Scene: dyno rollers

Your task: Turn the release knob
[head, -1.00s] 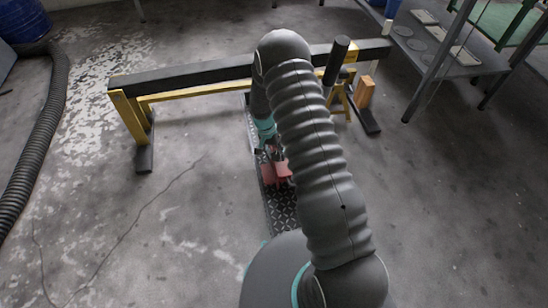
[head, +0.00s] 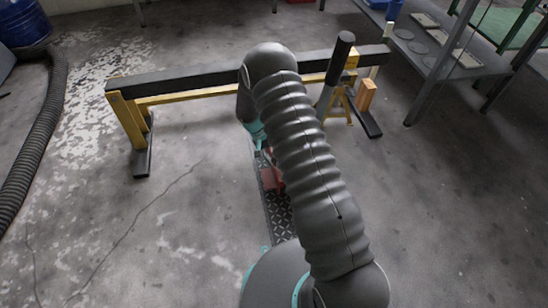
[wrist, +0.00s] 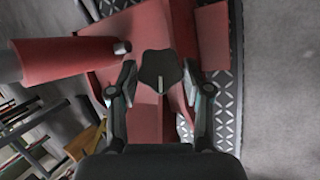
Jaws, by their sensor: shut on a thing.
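The release knob (wrist: 158,68) is dark and lobed with a pale line on it, and it sits on a red body (wrist: 165,25) in the wrist view. My gripper (wrist: 160,84) has one finger on each side of the knob and is shut on it. The knob's pale line points roughly down the picture. In the head view the red body (head: 271,180) shows low on the floor, partly behind my arm. The knob and fingertips cannot be made out there.
A red cylinder (wrist: 70,58) juts in from the left in the wrist view. In the head view, a yellow-legged dark beam (head: 190,80) spans behind my arm. A lever with a dark grip (head: 341,52) rises at right.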

